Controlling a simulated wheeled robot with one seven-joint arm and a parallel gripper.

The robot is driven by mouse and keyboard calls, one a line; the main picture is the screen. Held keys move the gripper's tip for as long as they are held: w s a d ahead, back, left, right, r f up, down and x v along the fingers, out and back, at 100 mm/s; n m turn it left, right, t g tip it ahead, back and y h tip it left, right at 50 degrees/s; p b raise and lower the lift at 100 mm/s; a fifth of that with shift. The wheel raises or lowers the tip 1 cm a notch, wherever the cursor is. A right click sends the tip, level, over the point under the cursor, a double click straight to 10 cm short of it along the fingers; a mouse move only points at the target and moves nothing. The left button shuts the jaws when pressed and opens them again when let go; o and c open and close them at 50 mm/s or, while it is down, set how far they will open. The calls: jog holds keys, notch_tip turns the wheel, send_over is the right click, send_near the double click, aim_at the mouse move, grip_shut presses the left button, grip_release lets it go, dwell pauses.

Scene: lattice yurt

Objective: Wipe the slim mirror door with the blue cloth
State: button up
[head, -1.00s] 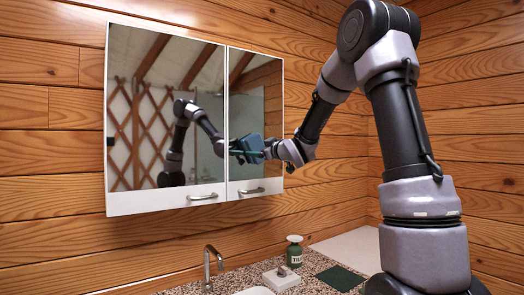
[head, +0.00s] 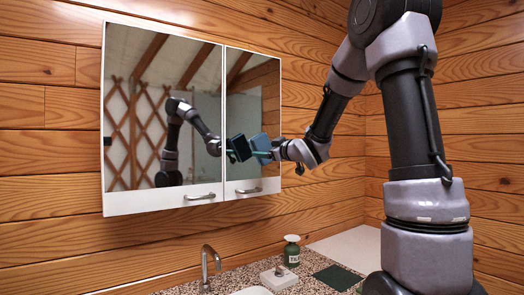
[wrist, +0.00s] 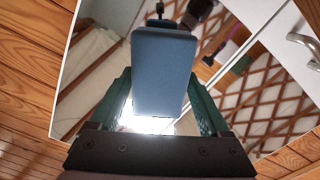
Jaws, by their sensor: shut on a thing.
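The slim mirror door (head: 254,105) is the narrow right-hand door of the white wall cabinet, shut, with a bar handle (head: 248,190) low on it. My gripper (head: 270,153) is in front of its right part. It is shut on the blue cloth (head: 261,145), which looks like a flat pad and faces the glass. The cloth and its dark reflection stand apart, so a small gap to the mirror shows. In the wrist view the cloth (wrist: 163,70) sits between the green fingers and hides part of the mirror behind it.
The wider mirror door (head: 150,100) is to the left, shut, with its own handle (head: 200,197). Below are a tap (head: 207,265), a green soap bottle (head: 291,252), a white dish (head: 279,278) and a dark green mat (head: 338,278) on a speckled counter.

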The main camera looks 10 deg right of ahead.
dwell(0.3)
jog(key=shift+v, duration=1.5)
